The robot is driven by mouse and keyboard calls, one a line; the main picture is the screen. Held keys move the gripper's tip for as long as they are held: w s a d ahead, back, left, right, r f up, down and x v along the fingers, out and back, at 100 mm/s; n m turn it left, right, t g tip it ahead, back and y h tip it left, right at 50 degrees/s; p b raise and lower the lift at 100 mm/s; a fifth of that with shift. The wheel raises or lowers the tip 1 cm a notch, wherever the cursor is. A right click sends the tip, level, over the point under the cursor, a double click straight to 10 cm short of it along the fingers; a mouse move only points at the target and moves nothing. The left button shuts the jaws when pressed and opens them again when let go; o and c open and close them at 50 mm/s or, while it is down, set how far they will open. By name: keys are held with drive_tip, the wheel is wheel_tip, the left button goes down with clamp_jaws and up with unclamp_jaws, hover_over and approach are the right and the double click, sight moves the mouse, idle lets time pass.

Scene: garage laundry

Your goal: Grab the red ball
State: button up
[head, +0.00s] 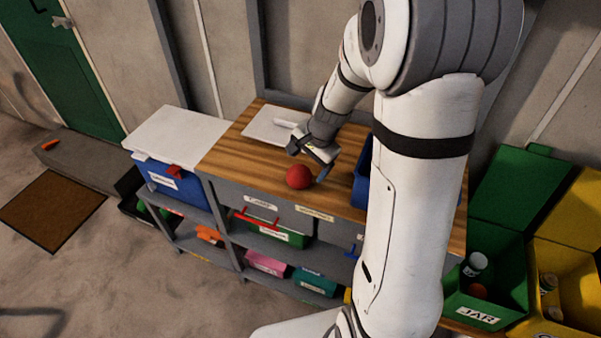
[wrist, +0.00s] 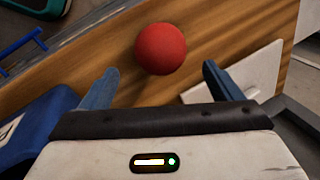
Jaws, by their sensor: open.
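The red ball (head: 299,176) rests on the wooden top of the workbench (head: 240,150), close to its front edge. My gripper (head: 309,153) is just above and behind the ball in the head view. In the wrist view the ball (wrist: 160,49) lies beyond the fingertips, roughly centred between the two blue-grey fingers of my gripper (wrist: 160,82). The fingers are spread apart with nothing between them. The ball appears apart from both fingers.
A white board (head: 270,125) lies behind the ball. A blue bin (head: 364,172) stands right of it, partly hidden by my arm. Shelves below hold several bins. A green bin labelled JAR (head: 480,312) and a yellow bin (head: 570,285) stand at right.

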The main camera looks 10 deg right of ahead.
sight(301, 172)
drive_tip(key=x, duration=0.4)
drive_tip(key=shift+s+a+f, duration=0.2)
drive_tip(key=shift+a+f, duration=0.2)
drive_tip(key=shift+w+f, duration=0.15)
drive_tip(key=shift+f, duration=0.25)
drive_tip(key=c, duration=1.1)
drive_tip(key=shift+r, duration=0.1)
